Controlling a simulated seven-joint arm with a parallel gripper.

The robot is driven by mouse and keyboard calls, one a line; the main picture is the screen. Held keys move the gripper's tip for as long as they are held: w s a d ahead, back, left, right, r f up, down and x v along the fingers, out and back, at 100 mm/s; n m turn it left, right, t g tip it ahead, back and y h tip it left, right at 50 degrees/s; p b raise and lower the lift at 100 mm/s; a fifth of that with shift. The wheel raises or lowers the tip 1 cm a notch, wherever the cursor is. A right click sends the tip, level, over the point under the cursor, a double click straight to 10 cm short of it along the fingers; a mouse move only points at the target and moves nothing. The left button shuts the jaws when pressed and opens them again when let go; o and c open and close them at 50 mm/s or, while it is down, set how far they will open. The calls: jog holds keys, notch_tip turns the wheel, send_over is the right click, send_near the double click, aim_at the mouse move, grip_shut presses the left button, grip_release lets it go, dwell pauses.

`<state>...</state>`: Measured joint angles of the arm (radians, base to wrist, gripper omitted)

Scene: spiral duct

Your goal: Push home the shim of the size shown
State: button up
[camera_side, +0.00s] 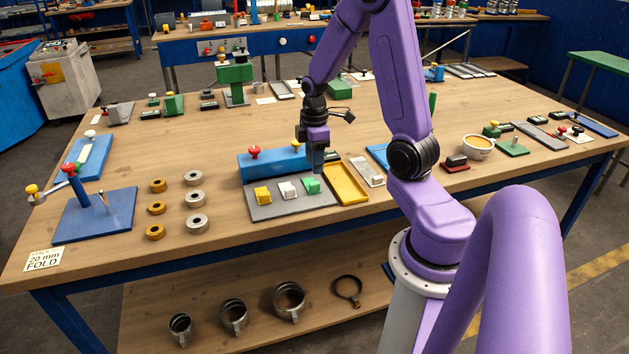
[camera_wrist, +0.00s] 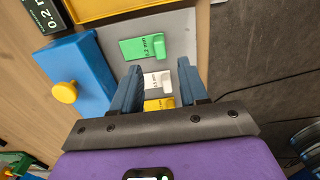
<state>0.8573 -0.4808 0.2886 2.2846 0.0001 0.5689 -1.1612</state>
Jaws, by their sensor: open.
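Three shims lie in a row on a grey plate (camera_side: 262,211) before a blue block (camera_side: 275,164): yellow (camera_side: 263,195), white (camera_side: 288,190) and green (camera_side: 311,185). In the wrist view the green shim (camera_wrist: 145,48) has a label that seems to read 0.2 mm. The white shim (camera_wrist: 157,79) has small, unclear print. The yellow shim (camera_wrist: 158,104) is partly hidden by my gripper. A dark sign (camera_wrist: 43,14) at the top left reads 0.2 m, cut off by the edge. My gripper (camera_wrist: 160,82) is open and empty above the shims, fingertips around the white one in the picture.
The blue block carries a red knob (camera_side: 253,151) and a yellow knob (camera_wrist: 64,92). A yellow tray (camera_side: 346,184) adjoins the plate on the right. Brass and steel rings (camera_side: 196,198) stand to the left, beside a blue fixture (camera_side: 95,214). Bare wood lies at the front edge.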

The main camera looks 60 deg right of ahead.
aim_at(314, 183)
jog(key=shift+f, duration=3.45)
grip_shut()
